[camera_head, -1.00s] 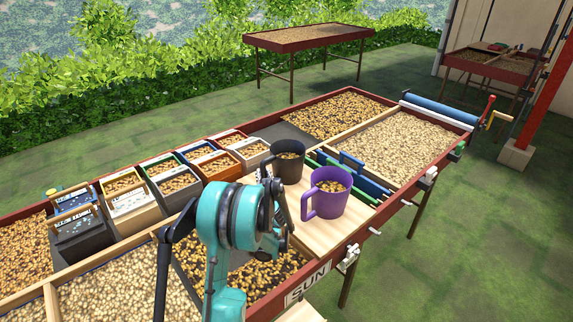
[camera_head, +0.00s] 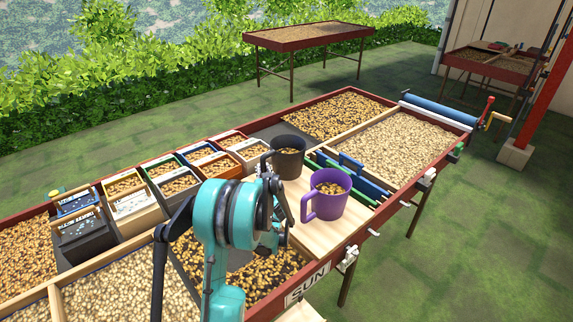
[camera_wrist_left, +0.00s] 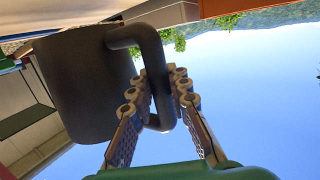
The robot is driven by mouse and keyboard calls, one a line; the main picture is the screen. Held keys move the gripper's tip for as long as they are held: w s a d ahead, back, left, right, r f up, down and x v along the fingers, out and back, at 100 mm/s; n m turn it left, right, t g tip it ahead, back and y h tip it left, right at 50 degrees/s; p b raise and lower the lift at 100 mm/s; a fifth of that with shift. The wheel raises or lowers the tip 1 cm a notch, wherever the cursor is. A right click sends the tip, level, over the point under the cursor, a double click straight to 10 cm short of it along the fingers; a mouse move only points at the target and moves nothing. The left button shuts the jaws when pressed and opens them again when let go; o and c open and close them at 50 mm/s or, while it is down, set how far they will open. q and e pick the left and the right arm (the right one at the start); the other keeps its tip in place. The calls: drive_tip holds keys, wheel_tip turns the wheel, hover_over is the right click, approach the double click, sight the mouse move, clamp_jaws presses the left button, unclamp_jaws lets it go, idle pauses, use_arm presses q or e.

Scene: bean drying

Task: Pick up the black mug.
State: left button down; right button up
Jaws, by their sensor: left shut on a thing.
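The black mug (camera_head: 290,164) is at the board's far left corner, beside the purple mug (camera_head: 326,203), which holds beans. My left gripper (camera_head: 276,190) is at the black mug's near left side. In the left wrist view, its two fingers (camera_wrist_left: 163,82) are closed on the handle of the black mug (camera_wrist_left: 85,90), one on each side. The head view does not clearly show whether the mug's base touches the board (camera_head: 312,233). My right gripper is not in view.
Several small bean bins (camera_head: 130,204) stand in a row left of the mugs. Blue and green racks (camera_head: 362,184) lie just right of them. Bean trays (camera_head: 394,148) surround the board. A blue roller (camera_head: 440,109) is at the far right end.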

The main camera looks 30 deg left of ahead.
use_arm(q)
drive_tip(key=shift+r+p, duration=0.45)
drive_tip(key=shift+r, duration=0.45)
